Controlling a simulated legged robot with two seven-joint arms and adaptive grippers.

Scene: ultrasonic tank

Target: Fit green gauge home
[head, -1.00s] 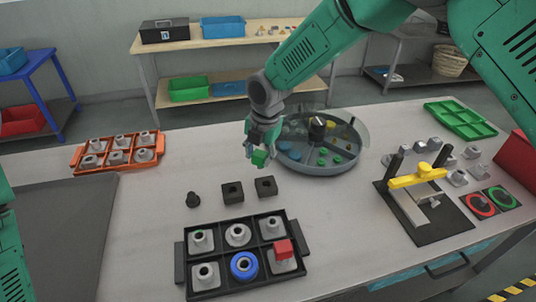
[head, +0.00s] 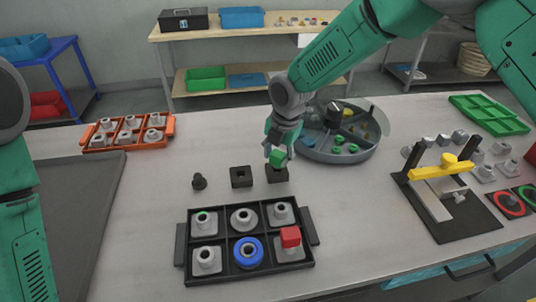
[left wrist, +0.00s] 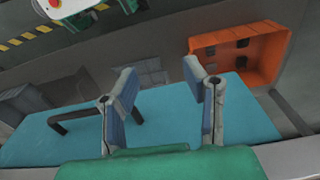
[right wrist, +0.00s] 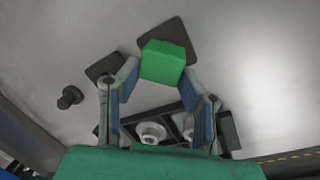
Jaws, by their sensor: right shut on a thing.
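The green gauge (head: 277,157) is a small green block. My right gripper (head: 279,151) is shut on it, at the far side of the right-hand black square block (head: 277,174). In the right wrist view the green gauge (right wrist: 162,62) sits between the fingertips and overlaps one dark square (right wrist: 170,32). I cannot tell whether it touches the block. A second black block with a square opening (head: 241,177) stands to the left, and a small black knob-like piece (head: 199,181) further left. My left gripper (left wrist: 160,88) is open and empty in the left wrist view.
A black tray (head: 181,245) with grey fittings, a blue ring (head: 248,253) and a red cube (head: 290,237) lies in front. A round divided tray (head: 340,157) stands just behind right. A yellow-bar clamp fixture (head: 441,172) is right; an orange tray (head: 169,126) is far left.

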